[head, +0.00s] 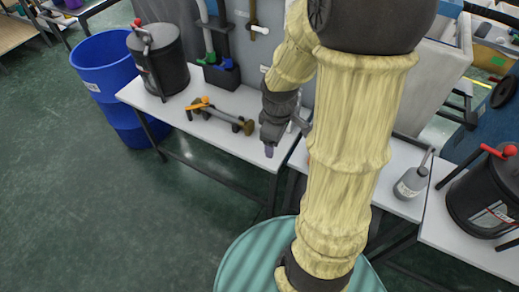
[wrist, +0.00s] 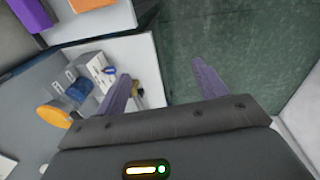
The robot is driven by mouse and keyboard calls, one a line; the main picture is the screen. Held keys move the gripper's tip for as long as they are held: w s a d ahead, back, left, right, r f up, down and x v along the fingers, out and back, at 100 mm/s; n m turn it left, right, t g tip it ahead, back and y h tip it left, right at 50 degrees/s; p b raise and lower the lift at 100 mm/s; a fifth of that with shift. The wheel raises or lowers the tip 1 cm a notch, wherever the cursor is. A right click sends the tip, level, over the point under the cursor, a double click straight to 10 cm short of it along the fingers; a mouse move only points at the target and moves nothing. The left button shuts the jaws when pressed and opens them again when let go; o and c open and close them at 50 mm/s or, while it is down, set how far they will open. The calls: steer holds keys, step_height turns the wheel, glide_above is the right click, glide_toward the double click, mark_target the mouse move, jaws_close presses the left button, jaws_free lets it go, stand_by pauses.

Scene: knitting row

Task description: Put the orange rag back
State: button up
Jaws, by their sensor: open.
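My gripper (head: 269,149) hangs over the front edge of the white table in the head view. In the wrist view its two purple fingers (wrist: 163,84) are spread wide apart, with nothing between them but dark green floor and the table edge. I cannot surely make out the orange rag. A small orange item (head: 199,103) lies on the white table, left of my gripper and apart from it. An orange patch (wrist: 91,4) shows at the top edge of the wrist view, too cut off to tell what it is.
A white table (head: 180,122) bears a black lidded bin (head: 160,66) and a grey tool with a brass end (head: 247,127). A blue barrel (head: 108,83) stands at its left. A grey bottle (head: 411,183) and another black bin (head: 484,195) stand at right. The left floor is clear.

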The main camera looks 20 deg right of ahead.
steer(key=s+a+r+m+t, duration=0.1)
steer(key=s+a+r+m, duration=0.1)
steer(key=s+a+m, duration=0.2)
steer(key=a+m, duration=0.2)
steer(key=m, duration=0.2)
steer(key=shift+a+r+m+y, duration=0.2)
steer(key=shift+r+m+y, duration=0.1)
steer(key=shift+m, duration=0.1)
steer(key=shift+s, duration=0.1)
steer(key=shift+c, duration=0.4)
